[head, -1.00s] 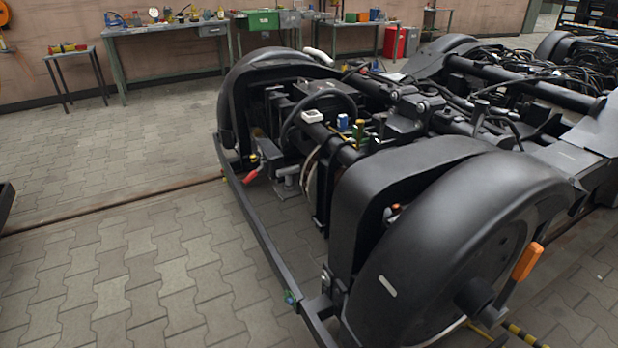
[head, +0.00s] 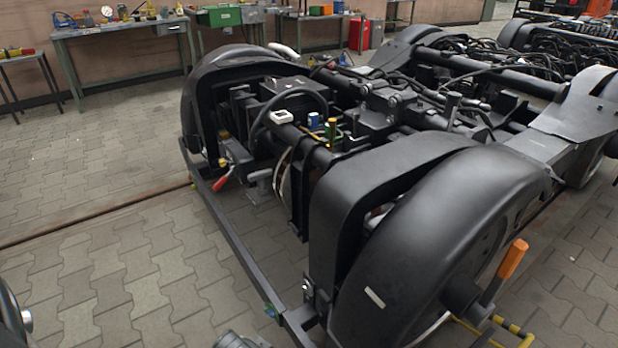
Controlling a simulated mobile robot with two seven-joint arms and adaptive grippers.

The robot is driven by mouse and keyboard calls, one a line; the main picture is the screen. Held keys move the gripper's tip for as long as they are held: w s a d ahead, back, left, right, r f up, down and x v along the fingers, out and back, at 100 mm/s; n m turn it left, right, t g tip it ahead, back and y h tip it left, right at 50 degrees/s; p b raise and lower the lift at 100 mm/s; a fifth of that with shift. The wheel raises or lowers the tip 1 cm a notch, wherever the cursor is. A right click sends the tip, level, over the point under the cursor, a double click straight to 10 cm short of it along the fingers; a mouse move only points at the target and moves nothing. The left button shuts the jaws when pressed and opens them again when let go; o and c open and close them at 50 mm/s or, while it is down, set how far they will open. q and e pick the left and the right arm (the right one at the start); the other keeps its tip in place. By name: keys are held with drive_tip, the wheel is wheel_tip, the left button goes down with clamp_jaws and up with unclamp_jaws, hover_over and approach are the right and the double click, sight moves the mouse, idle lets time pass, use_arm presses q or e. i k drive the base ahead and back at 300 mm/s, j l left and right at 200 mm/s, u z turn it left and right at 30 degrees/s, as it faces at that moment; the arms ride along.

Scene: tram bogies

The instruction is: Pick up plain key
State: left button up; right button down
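I cannot make out a plain key in the head view. Small items sit on top of the near black bogie (head: 405,200): a white box (head: 281,117), a small blue item (head: 313,120) and a green and yellow upright item (head: 332,130). They are too small to tell as keys. Tools on the far workbenches are also too small to name. Neither gripper shows. Only grey and dark rounded parts, perhaps of my arms, show at the lower left edge and the bottom edge.
A workbench (head: 130,27) with tools and a green box (head: 219,15) stands along the back wall. A smaller table (head: 22,58) is at the far left, and a red bin (head: 359,34) at the back. The paved floor (head: 90,165) left of the bogie is clear. An orange handle (head: 512,258) sticks up at the near wheel.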

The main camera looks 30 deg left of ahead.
sight(261, 188)
drive_tip(key=j+z, duration=0.35)
drive_tip(key=j, duration=0.2)
drive_tip(key=j+z, duration=0.4)
drive_tip(key=j, duration=0.15)
drive_tip(key=j+z, duration=0.2)
drive_tip(key=j, duration=0.35)
drive_tip(key=k+j+z, duration=0.2)
drive_tip(key=j, duration=0.35)
drive_tip(key=k+j, duration=0.1)
drive_tip(key=j, duration=0.65)
drive_tip(key=k+j+z, duration=0.1)
drive_tip(key=j, duration=0.3)
drive_tip(key=k+j, duration=0.15)
drive_tip(key=j, duration=0.25)
drive_tip(key=k+j, duration=0.1)
drive_tip(key=j, duration=0.25)
drive_tip(key=k+j+z, duration=0.1)
drive_tip(key=j, duration=0.3)
